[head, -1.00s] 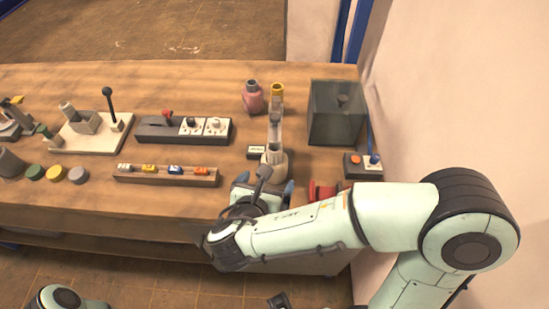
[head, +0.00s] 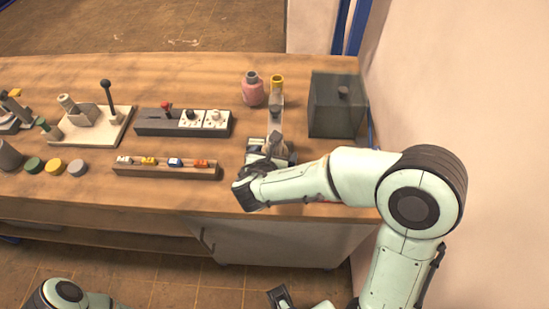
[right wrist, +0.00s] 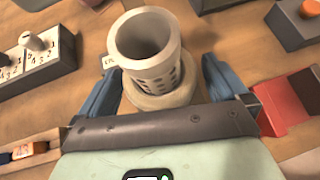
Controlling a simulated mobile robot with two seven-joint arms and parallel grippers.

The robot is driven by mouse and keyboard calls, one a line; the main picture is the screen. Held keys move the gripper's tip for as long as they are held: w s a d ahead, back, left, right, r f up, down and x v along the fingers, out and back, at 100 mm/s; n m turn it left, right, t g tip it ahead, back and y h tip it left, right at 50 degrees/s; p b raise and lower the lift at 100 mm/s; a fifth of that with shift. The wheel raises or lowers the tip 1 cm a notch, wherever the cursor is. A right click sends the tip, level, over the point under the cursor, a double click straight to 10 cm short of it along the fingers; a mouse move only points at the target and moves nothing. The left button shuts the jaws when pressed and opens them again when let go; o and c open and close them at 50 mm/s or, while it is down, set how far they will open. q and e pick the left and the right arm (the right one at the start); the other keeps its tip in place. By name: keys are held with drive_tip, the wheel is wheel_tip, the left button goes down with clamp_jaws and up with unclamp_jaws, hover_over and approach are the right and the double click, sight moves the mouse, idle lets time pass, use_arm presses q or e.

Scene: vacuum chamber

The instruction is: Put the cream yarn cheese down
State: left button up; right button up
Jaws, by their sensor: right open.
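In the right wrist view the cream yarn cheese (right wrist: 178,98) is a wide, round cream body with a perforated, open-topped tube rising from it. It stands upright, apparently on the wooden bench. My right gripper (right wrist: 160,76) is open, with one blue finger on each side of the cheese. I cannot tell whether either finger touches it. In the head view my right gripper (head: 271,150) is over the bench's right part and hides most of the cheese.
Behind my right gripper stand a pink bottle (head: 253,92) and a yellow-topped post (head: 277,85). A dark translucent box (head: 336,105) is at the back right. A control box (head: 184,123) and a rack of small coloured pieces (head: 166,171) lie left. A red block (right wrist: 284,107) is close right.

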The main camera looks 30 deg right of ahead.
drive_tip(key=shift+w+d+f, duration=0.2)
drive_tip(key=shift+d+f, duration=0.05)
drive_tip(key=c, duration=1.1)
drive_tip(key=shift+r, duration=0.1)
drive_tip(key=shift+c, duration=0.3)
